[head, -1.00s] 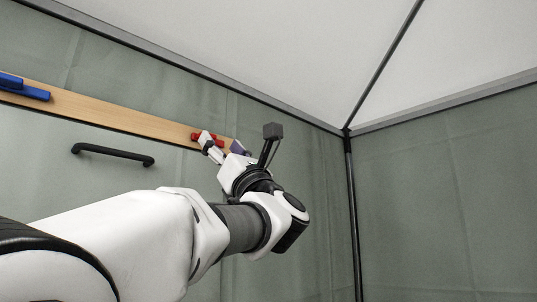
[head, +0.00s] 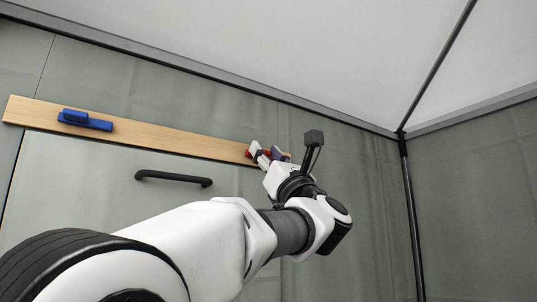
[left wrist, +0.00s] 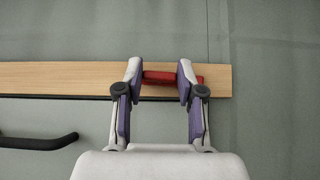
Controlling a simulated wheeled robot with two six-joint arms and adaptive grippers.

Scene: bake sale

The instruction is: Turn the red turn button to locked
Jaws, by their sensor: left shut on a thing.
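The red turn button (left wrist: 160,77) is on the right end of a wooden board on the wall. Its bar lies about level along the board, and its right end shows past the right finger. In the head view only a small piece of the red button (head: 249,153) shows beside my fingers. My left gripper (left wrist: 158,83) is shut on the red button, one finger on each side. It also shows in the head view (head: 268,154) at the board's right end. The button's pivot and any lock marking cannot be made out. My right gripper is not in view.
A blue turn button (head: 85,121) is at the left end of the wooden board (head: 180,136). A black bar handle (head: 173,178) is on the grey-green panel below. A dark corner post (head: 410,215) stands to the right. The wall between is bare.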

